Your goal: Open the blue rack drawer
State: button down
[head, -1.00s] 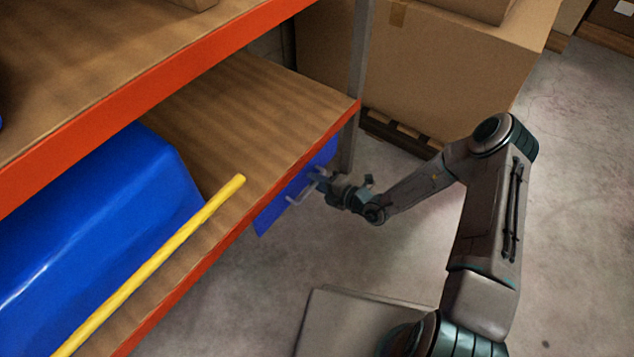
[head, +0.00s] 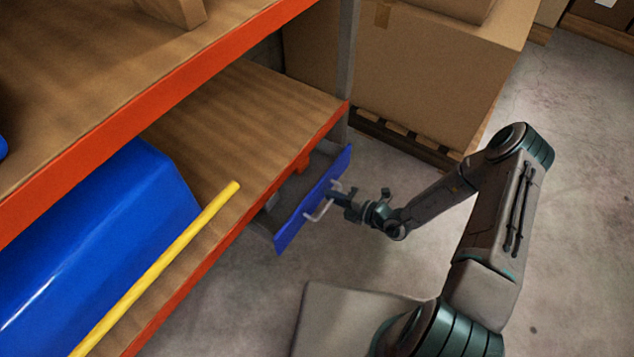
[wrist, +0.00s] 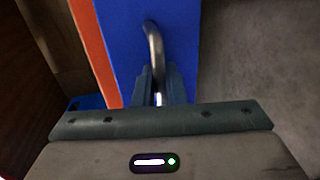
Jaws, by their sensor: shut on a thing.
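The blue drawer front (head: 308,207) stands out from under the lower rack shelf, with a gap between it and the orange shelf edge. Part of the grey drawer body shows behind it. A pale metal handle (head: 320,211) is on its outer face. My gripper (head: 340,197) is at the handle. In the wrist view the handle (wrist: 154,45) runs down between the fingers of my gripper (wrist: 160,88), which are shut on it. The blue drawer front also fills the middle of the wrist view (wrist: 120,40).
A blue bin (head: 100,240) with a yellow bar (head: 155,268) sits on the lower wooden shelf (head: 255,105). Orange beams (head: 200,70) edge the rack. A large cardboard box (head: 400,75) stands on a pallet behind. The concrete floor (head: 580,220) at right is clear.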

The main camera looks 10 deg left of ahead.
jog(key=f+p+v, duration=0.2)
jog(key=f+v, duration=0.2)
jog(key=v, duration=1.5)
jog(key=shift+s+d, duration=0.35)
jog(key=shift+d, duration=0.1)
jog(key=c, duration=1.6)
grip_release()
jog(key=shift+p, duration=0.3)
jog(key=p+v, duration=0.2)
jog(key=v, duration=1.1)
jog(key=shift+s+d, duration=0.15)
jog(key=shift+d, duration=0.25)
jog(key=shift+p, duration=0.3)
